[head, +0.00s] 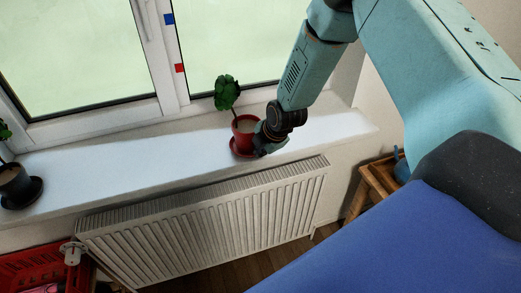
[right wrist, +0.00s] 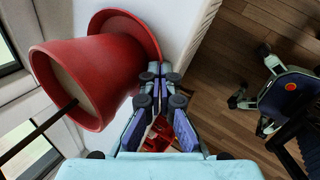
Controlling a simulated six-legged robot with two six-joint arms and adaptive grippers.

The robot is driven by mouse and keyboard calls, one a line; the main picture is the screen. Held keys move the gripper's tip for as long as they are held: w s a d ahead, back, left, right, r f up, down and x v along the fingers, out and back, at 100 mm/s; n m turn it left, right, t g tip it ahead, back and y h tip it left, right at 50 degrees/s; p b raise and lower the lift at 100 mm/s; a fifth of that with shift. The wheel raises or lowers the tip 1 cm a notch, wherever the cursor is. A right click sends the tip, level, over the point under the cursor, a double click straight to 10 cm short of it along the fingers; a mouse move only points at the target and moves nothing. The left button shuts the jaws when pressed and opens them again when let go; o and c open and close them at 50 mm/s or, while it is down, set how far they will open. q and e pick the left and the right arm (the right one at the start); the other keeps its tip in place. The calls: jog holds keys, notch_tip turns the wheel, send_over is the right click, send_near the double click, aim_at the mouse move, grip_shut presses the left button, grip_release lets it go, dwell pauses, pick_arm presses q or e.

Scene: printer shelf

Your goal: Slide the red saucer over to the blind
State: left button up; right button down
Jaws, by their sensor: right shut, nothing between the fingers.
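The red saucer (head: 236,151) is on the white windowsill, under a red pot (head: 245,129) with a small green plant (head: 227,92). In the right wrist view the saucer (right wrist: 141,25) shows as a red disc beneath the tilted-looking pot (right wrist: 82,68). My right gripper (head: 261,151) is shut and empty at the right side of the saucer. In the right wrist view its fingertips (right wrist: 157,70) are close to the saucer's edge; I cannot tell whether they touch. My left gripper is not in view. I see no blind that I can make out.
The windowsill (head: 130,165) is clear between the red saucer and a dark pot (head: 14,182) at the left. A radiator (head: 205,215) is below. A red crate (head: 32,268) stands low at the left, and a wooden stand (head: 374,178) is at the right.

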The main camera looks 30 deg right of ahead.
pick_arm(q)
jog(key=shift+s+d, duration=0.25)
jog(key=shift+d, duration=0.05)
pick_arm(e)
jog(key=shift+s+d+f, duration=0.15)
jog(key=shift+s, duration=0.25)
jog(key=c, duration=2.1)
grip_release()
jog(key=o, duration=0.3)
jog(key=shift+w, duration=0.2)
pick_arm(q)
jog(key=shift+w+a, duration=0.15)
pick_arm(e)
jog(key=o, duration=0.4)
jog(key=shift+c, duration=0.2)
jog(key=shift+w, duration=0.1)
jog(key=v, duration=0.7)
jog(key=shift+r, duration=0.3)
